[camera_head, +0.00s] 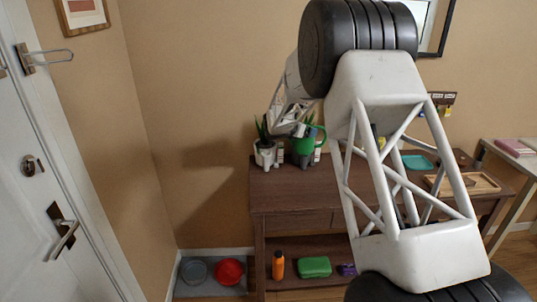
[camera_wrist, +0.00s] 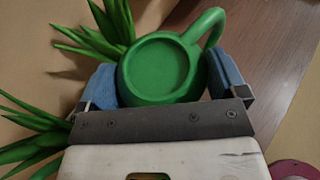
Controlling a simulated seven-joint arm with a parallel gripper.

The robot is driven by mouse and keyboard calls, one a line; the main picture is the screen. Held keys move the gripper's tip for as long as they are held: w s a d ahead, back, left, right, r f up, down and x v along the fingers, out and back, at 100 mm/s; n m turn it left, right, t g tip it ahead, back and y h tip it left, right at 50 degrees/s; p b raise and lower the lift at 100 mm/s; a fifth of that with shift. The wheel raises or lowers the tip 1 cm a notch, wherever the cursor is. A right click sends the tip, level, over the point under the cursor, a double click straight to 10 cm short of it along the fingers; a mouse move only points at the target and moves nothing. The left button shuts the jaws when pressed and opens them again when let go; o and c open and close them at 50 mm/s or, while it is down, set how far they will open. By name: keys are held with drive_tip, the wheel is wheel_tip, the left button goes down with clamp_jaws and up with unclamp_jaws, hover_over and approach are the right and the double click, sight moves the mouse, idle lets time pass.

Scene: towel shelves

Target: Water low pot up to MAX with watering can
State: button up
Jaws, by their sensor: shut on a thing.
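A green watering can (camera_wrist: 160,68) is between the two blue finger pads of my gripper (camera_wrist: 163,82) in the wrist view. Its round end faces the camera and its handle curves up to the right. In the head view the can (camera_head: 321,134) is held over the back left of the wooden table. A light pot with a spiky plant (camera_head: 265,155) stands left of it, and a darker grey pot (camera_head: 302,158) stands below the can. Spiky leaves (camera_wrist: 90,35) show left of the can in the wrist view. The spout, water levels and MAX marks cannot be made out.
The wooden table (camera_head: 285,190) is partly hidden behind my arm. A teal tray (camera_head: 418,162) and a wooden tray (camera_head: 480,184) lie to the right. An orange bottle (camera_head: 278,265) and a green item (camera_head: 314,267) sit on the lower shelf. Bowls (camera_head: 230,271) are on the floor.

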drive_tip(key=shift+a+f+h, duration=0.1)
drive_tip(key=shift+h, duration=0.2)
drive_tip(key=shift+w+a+r+n+h, duration=0.15)
drive_tip(key=shift+a+n+h, duration=0.1)
drive_tip(key=shift+n+h, duration=0.3)
drive_tip(key=shift+s+a+r+n+h, duration=0.1)
drive_tip(key=shift+a+r+n+h, duration=0.1)
drive_tip(key=shift+n+h, duration=0.3)
drive_tip(key=shift+w+a+f+n+t+h, duration=0.1)
drive_tip(key=shift+a+f+n+t+h, duration=0.2)
drive_tip(key=shift+n+t+h, duration=0.2)
drive_tip(key=shift+d+r+m+g+y, duration=0.3)
drive_tip(key=shift+d+r+m+y, duration=0.05)
drive_tip(key=shift+r+m+y, duration=0.1)
drive_tip(key=shift+d+f+m+y, duration=0.35)
drive_tip(key=shift+f+m+y, duration=0.3)
drive_tip(key=shift+y, duration=0.25)
